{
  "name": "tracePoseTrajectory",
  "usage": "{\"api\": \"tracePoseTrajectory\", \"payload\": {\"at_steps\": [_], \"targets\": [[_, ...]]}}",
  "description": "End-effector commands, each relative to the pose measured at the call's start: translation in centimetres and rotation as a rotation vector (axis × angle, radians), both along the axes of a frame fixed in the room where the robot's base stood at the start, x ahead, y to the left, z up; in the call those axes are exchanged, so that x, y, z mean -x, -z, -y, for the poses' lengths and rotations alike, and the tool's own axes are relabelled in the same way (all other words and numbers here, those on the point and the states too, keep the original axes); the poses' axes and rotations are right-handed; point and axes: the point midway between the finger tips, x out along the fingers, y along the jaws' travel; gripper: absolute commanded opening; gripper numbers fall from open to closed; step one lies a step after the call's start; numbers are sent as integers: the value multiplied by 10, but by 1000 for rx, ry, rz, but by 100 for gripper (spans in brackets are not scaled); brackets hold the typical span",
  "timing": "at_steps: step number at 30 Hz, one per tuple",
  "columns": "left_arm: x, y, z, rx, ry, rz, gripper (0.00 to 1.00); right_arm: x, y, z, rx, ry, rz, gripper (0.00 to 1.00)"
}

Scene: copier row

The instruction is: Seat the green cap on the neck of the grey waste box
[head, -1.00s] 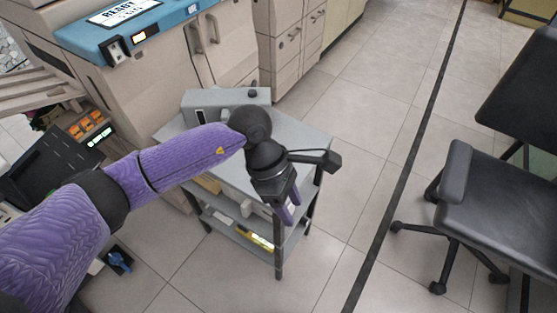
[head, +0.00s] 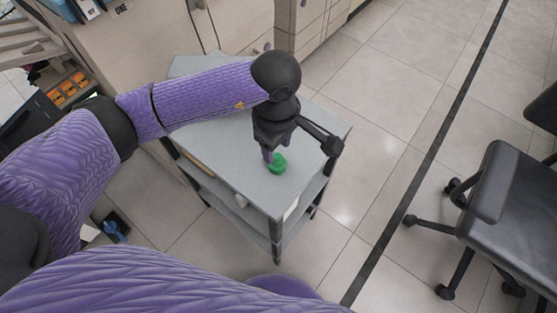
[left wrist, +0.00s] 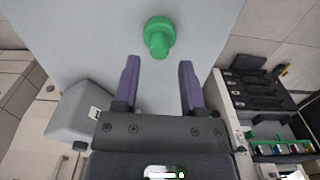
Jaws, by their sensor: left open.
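The green cap (head: 278,164) lies on the grey cart top (head: 225,150), near its front corner. My left gripper (head: 268,154) is over the cart, close to the cap. In the left wrist view the fingers (left wrist: 160,64) are open and empty, and the cap (left wrist: 159,36) is just beyond the fingertips, roughly between them. The cap shows a wide disc and a narrower part. The grey waste box (left wrist: 82,112) stands on the cart at the left of the wrist view; in the head view my left arm hides most of it. I cannot make out its neck clearly. My right gripper is not in view.
A black office chair (head: 500,190) stands on the floor at the right. Beige copier cabinets (head: 150,38) line the back. The cart has lower shelves (head: 240,215) with items. The cart top around the cap is clear.

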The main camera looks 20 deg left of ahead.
Motion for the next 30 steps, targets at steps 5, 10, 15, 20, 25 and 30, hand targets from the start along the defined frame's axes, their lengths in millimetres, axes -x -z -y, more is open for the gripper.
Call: {"api": "tracePoseTrajectory", "payload": {"at_steps": [5,10,15,20,25,30], "targets": [[0,34,0,1,1,-3,53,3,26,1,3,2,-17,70],[-1,33,0,2,1,1,53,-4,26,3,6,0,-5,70],[-1,32,0,2,1,1,47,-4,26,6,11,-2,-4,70],[-1,32,0,2,1,1,30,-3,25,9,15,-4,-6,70],[0,33,0,2,1,1,12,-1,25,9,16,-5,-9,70],[0,33,0,1,1,1,0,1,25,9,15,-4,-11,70]]}}
